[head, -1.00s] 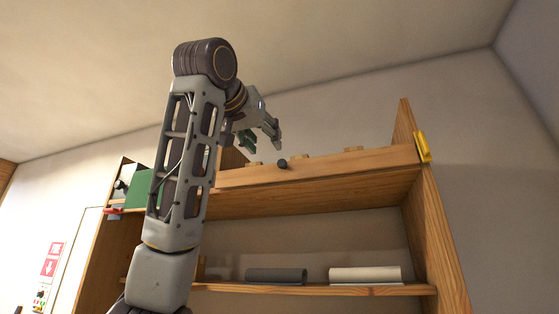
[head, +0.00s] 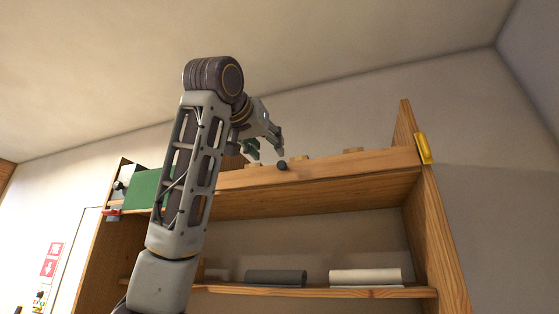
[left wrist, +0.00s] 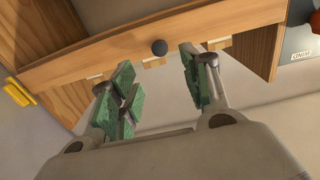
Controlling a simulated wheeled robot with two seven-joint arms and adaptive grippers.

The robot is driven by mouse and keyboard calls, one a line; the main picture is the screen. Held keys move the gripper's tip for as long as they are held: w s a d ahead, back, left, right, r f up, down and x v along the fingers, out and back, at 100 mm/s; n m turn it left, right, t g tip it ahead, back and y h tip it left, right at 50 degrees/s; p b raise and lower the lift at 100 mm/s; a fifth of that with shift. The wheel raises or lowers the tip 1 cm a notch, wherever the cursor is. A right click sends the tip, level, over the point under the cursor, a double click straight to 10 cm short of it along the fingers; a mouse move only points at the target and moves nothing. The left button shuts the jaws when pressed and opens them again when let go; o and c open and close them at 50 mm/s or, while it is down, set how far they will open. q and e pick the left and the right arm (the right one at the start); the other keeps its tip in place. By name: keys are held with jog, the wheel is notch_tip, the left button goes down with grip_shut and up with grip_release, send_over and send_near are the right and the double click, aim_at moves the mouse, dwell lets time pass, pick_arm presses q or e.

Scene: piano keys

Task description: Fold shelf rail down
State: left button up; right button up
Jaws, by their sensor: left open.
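The wooden shelf rail (head: 345,168) runs across the front of the top shelf, with a dark round knob (head: 282,164) on its face. In the left wrist view the rail (left wrist: 110,51) crosses the upper part, and the knob (left wrist: 159,47) lies beyond the fingertips, roughly between them. My left gripper (head: 266,150) is just above and left of the knob in the head view. In the wrist view its green-padded fingers (left wrist: 157,80) are spread apart with nothing between them. It appears apart from the knob. My right gripper is not in view.
A yellow piece (head: 424,148) is on the right upright of the shelf, and a red one (head: 113,211) is on the left. A dark roll (head: 276,277) and a white roll (head: 365,275) lie on the lower shelf. Small wooden blocks (head: 353,150) show behind the rail.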

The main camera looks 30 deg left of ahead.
aim_at(281, 164)
pick_arm(q)
jog(key=p+x, duration=0.3)
jog(key=x, duration=0.7)
jog(key=shift+c, duration=0.3)
jog(key=c, duration=1)
